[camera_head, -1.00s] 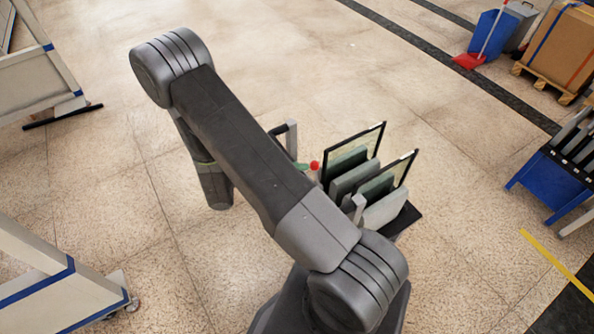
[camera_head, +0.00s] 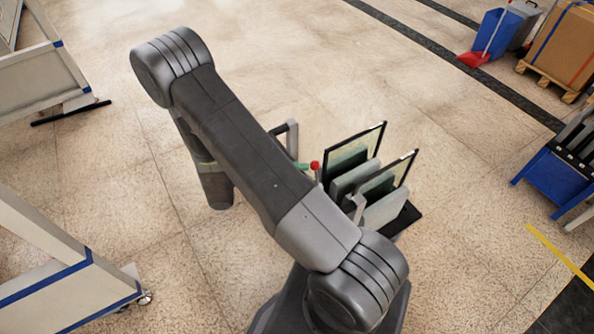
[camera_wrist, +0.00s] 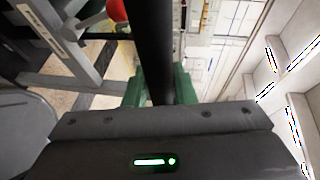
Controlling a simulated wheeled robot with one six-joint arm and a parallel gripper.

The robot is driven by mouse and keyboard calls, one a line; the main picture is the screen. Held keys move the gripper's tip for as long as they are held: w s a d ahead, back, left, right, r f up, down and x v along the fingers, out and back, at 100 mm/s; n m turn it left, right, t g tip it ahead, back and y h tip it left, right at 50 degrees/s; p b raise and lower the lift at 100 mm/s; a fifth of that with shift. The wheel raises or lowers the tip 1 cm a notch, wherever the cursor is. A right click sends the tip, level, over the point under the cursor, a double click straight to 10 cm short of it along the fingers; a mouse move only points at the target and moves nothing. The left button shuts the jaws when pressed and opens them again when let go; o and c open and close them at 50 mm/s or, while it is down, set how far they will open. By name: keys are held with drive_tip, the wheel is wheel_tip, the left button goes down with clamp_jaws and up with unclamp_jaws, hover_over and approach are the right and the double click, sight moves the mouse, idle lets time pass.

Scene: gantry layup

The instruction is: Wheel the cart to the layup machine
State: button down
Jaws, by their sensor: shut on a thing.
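The cart (camera_head: 410,218) stands on the floor right of my arm in the head view. It carries several upright panels, two with dark frames (camera_head: 399,170), and has grey posts. My arm hides part of it. In the wrist view my gripper (camera_wrist: 155,88), with green fingers, is shut on the cart's dark round handle bar (camera_wrist: 153,45). In the head view my arm hides most of the grip. I cannot tell which structure in view, if any, is the layup machine.
White frames with blue bands stand at the lower left (camera_head: 65,285) and upper left (camera_head: 40,80). At right are a blue rack (camera_head: 550,180), a box on a pallet (camera_head: 565,45), a blue bin (camera_head: 497,30) and a red dustpan (camera_head: 472,60). Floor beyond the cart is clear.

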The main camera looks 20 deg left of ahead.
drive_tip(key=c, duration=1.2)
unclamp_jaws()
drive_tip(key=b+v, duration=0.2)
drive_tip(key=v, duration=1.2)
drive_tip(key=shift+w+d, duration=0.15)
drive_tip(key=p+x, duration=0.2)
drive_tip(key=x, duration=1.1)
drive_tip(key=shift+w+d+f, duration=0.1)
drive_tip(key=shift+w+d, duration=0.1)
drive_tip(key=shift+d, duration=0.1)
drive_tip(key=shift+s, duration=0.1)
